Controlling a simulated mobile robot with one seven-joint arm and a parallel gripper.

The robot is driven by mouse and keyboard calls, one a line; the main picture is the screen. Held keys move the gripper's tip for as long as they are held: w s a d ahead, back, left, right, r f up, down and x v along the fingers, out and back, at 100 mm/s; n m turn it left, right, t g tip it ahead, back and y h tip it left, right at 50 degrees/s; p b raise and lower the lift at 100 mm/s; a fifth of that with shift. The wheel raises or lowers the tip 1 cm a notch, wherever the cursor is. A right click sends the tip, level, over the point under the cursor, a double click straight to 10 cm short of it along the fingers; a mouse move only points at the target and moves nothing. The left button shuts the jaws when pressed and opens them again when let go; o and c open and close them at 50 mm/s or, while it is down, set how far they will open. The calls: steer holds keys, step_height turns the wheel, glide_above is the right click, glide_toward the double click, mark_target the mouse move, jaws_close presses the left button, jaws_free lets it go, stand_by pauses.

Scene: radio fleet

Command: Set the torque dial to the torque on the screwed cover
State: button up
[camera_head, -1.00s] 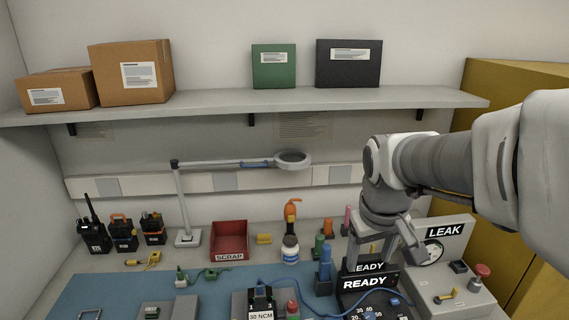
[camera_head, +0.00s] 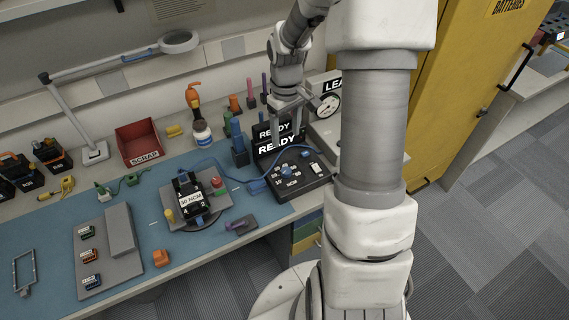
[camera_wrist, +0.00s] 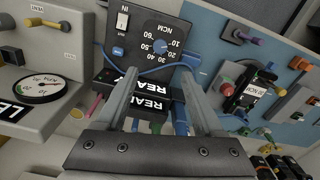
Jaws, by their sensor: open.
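The torque dial (camera_wrist: 160,46) is a small blue knob ringed by numbers from 10 to 60 under the letters NCM, on a black station. In the head view the black station (camera_head: 313,172) lies right of the blue mat. I cannot tell which number the dial points at. The screwed cover (camera_head: 190,201) is on a black unit on a round stand, labelled 30 NCM; it also shows in the wrist view (camera_wrist: 252,91). My gripper (camera_head: 284,116) is open and empty above the back of the station; its fingers (camera_wrist: 160,75) are apart from the dial.
Black READY signs (camera_head: 277,146) stand at the station's back, close to my fingers. A blue cable (camera_head: 256,186) crosses the mat beside it. A grey leak tester with a gauge (camera_head: 329,105) is to the right. The red scrap bin (camera_head: 139,145) stands left.

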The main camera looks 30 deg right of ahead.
mark_target(286, 170)
step_height(286, 170, down, 14)
steer(key=shift+r, duration=0.1)
stand_by(0.4)
jaws_close()
